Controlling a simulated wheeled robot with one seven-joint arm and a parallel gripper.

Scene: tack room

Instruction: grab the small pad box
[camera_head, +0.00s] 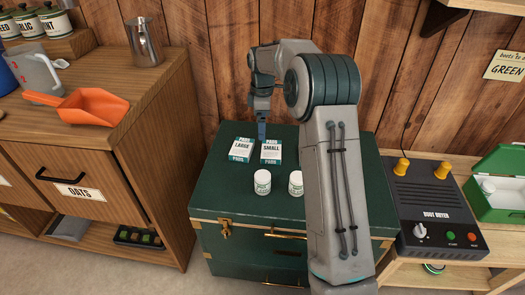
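The small pad box (271,154) is white and teal with "SMALL" on its face, and rests on the dark green trunk (225,200). A matching large pad box (240,151) lies just to its left, with a narrow gap between them. My gripper (262,132) points down at the small box's upper left edge. Whether it touches the box is unclear. Its fingers look narrow from this side, and I cannot tell how far apart they are. My arm covers the trunk's right part.
Two white jars, one left (262,182) and one right (296,183), stand in front of the boxes. A wooden cabinet (155,110) with an orange scoop (93,107) is at left. A boot dryer (440,210) and an open green box (500,190) are at right.

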